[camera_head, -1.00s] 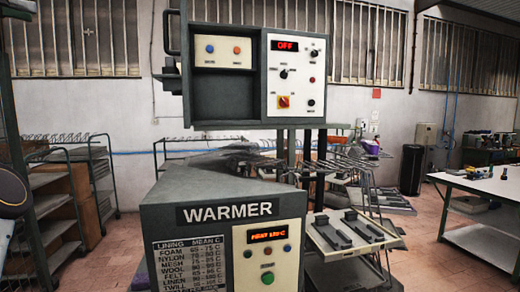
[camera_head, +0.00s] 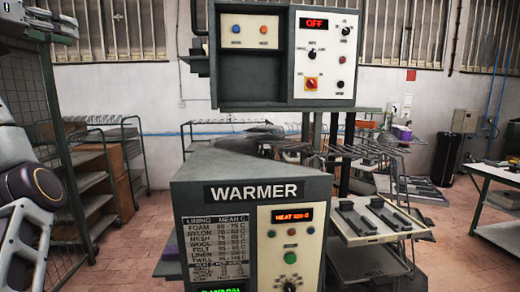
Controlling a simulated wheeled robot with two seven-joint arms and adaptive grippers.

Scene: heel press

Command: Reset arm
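My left gripper (camera_head: 48,27) is at the top left corner, partly cut off by the frame edge, well apart from the machine. Its grey metal fingers point right, but I cannot tell if they are open. My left arm, with a dark round joint, comes in along the left edge. My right gripper and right arm are out of view. The warmer (camera_head: 252,177) stands in the lower middle, with a red lit display (camera_head: 292,215) that seems to read HEAT. The upper control panel (camera_head: 325,55) shows OFF in red.
A rack with two dark press pads (camera_head: 372,219) stands right of the warmer. Wire shelving (camera_head: 98,180) stands at the left behind my arm. A white-topped table (camera_head: 497,172) is at the right edge. Open tiled floor (camera_head: 445,235) lies between it and the rack.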

